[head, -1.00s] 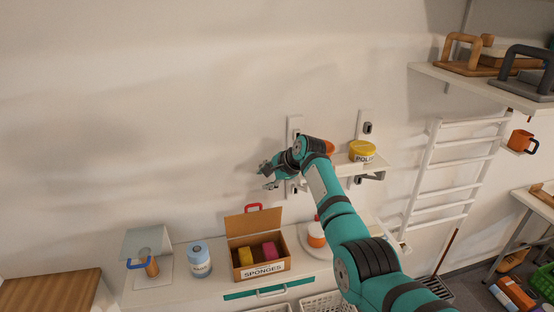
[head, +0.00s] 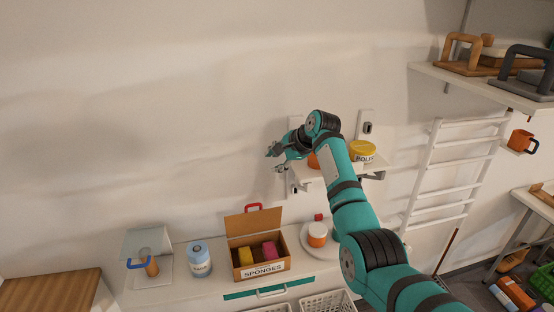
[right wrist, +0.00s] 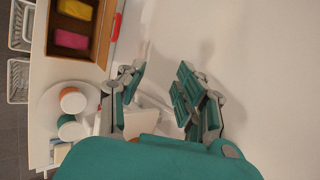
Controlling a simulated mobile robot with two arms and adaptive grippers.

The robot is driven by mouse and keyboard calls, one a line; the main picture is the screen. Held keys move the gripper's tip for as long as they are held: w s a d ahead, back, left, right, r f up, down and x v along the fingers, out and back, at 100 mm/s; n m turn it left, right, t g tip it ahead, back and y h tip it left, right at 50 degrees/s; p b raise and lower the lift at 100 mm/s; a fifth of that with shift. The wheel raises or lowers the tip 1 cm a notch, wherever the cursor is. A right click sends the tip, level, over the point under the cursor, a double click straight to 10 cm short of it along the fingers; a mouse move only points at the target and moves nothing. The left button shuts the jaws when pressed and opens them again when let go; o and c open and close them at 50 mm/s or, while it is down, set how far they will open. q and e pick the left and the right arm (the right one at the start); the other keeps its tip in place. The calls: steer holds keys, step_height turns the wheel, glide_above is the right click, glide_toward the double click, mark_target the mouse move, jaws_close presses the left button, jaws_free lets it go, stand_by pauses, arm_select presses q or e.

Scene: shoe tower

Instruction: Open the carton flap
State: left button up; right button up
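The brown carton marked SPONGES (head: 262,269) stands on the white counter. Its flap (head: 254,223) stands upright at the back, with a red handle (head: 253,206) on its top edge. A yellow sponge (head: 246,257) and a pink sponge (head: 269,250) show inside. My right gripper (head: 275,161) is open and empty, above and slightly right of the carton, apart from the flap. In the right wrist view the gripper (right wrist: 155,85) has its fingers spread, with the carton (right wrist: 70,55) and red handle (right wrist: 116,28) at upper left. My left gripper is out of view.
A small wall shelf (head: 367,170) with a yellow POLISH tub (head: 362,151) is behind my right arm. An orange and white jar (head: 317,235) stands right of the carton. A blue and white can (head: 199,261) and a clear-lidded stand (head: 147,265) are left of it.

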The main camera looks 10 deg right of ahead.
steer(key=shift+d+r, duration=0.1)
steer(key=shift+r, duration=0.1)
stand_by(0.4)
steer(key=v, duration=1.2)
